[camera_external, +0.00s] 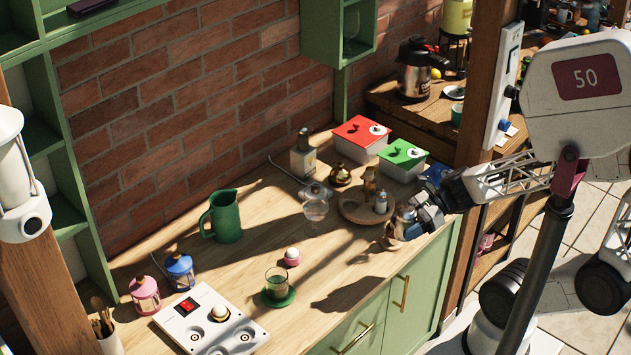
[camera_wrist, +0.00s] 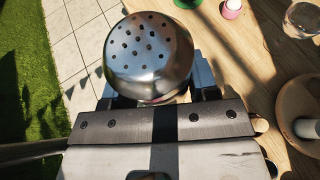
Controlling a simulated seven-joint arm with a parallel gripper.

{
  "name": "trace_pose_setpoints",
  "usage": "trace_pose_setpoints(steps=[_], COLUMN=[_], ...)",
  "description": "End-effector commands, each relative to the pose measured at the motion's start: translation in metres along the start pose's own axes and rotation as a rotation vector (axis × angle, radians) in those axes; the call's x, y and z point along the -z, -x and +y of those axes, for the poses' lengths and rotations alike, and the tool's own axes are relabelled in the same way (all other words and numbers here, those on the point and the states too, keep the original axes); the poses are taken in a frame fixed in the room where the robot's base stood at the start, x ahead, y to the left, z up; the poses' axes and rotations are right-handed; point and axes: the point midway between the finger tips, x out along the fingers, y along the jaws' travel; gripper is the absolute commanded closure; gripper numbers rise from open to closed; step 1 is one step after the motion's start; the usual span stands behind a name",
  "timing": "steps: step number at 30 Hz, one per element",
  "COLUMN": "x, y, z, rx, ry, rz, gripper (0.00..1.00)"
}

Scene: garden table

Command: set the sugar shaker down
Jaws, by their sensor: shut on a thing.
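The sugar shaker (camera_wrist: 148,52) has a round metal top with many small holes and fills the upper middle of the wrist view. My gripper (camera_wrist: 150,98) is shut on it, one finger on each side. A dark shadow lies on the wood to the left.
A round wooden board (camera_external: 350,212) with small shakers stands behind my gripper. A glass jar (camera_external: 315,206), pink egg cup (camera_external: 292,261), glass on a green coaster (camera_external: 277,299) and green jug (camera_external: 223,215) stand left. Red-lidded (camera_external: 358,134) and green-lidded (camera_external: 402,158) boxes stand behind.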

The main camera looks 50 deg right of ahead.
Motion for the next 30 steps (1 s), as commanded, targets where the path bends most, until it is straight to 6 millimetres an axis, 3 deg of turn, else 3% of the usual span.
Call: trace_pose_setpoints(steps=[17,30], x=[0.022,0.07], y=[0.005,-0.015], z=[0.042,0.043], rx=[-0.033,-0.035], ry=[0.006,0.003], rz=[0.004,0.005], gripper=[0.73,0.73])
